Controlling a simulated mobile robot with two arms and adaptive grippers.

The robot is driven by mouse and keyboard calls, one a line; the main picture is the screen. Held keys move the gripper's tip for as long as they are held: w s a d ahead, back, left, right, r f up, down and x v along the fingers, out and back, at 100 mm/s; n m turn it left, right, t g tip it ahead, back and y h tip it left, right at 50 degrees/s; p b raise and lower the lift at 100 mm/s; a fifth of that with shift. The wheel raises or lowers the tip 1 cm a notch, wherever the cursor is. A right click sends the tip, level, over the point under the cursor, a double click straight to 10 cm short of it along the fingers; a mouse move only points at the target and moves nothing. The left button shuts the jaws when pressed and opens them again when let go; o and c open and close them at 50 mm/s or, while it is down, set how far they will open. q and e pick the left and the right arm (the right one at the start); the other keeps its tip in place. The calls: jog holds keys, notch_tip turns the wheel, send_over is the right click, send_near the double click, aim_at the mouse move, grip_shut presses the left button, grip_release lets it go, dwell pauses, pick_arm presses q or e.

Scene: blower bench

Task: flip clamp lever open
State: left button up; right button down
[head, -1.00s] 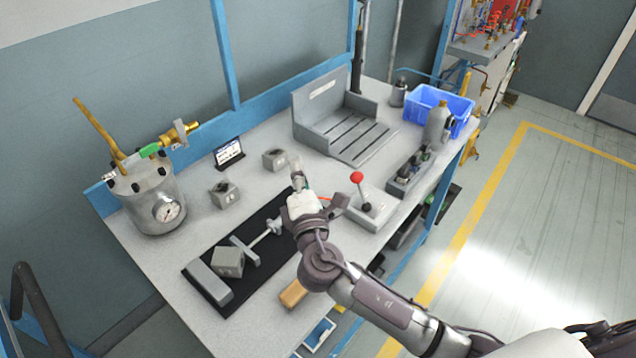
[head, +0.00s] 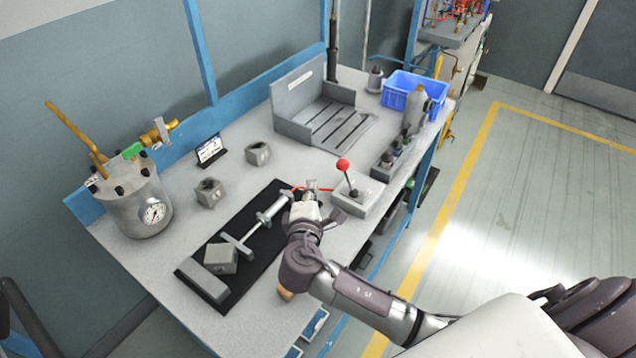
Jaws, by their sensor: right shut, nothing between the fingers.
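The clamp stands on a black base plate (head: 262,262). It has a grey end block (head: 203,283), a T-shaped push rod (head: 240,241) and a body (head: 272,212) towards the right. A grey block (head: 221,259) lies between end block and push rod. A thin red bar (head: 322,189), seemingly the clamp's lever, shows at the clamp's right end, partly hidden by my gripper. My right gripper (head: 311,187) is shut and empty over that end, close to the red bar; whether they touch I cannot tell. My left gripper is out of view.
A red-knobbed lever (head: 343,166) on a grey base stands just right of my gripper. Two grey blocks (head: 210,193) (head: 258,153) and a small display (head: 210,150) lie behind the clamp. A gauge pot (head: 130,200) stands left, a blue crate (head: 413,88) at the far right.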

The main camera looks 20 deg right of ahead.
aim_at(347, 175)
jog(key=w+d+p, duration=0.3)
jog(key=w+d, duration=0.1)
jog(key=d, duration=0.2)
jog(key=shift+d, duration=0.35)
jog(key=shift+w+f, duration=0.1)
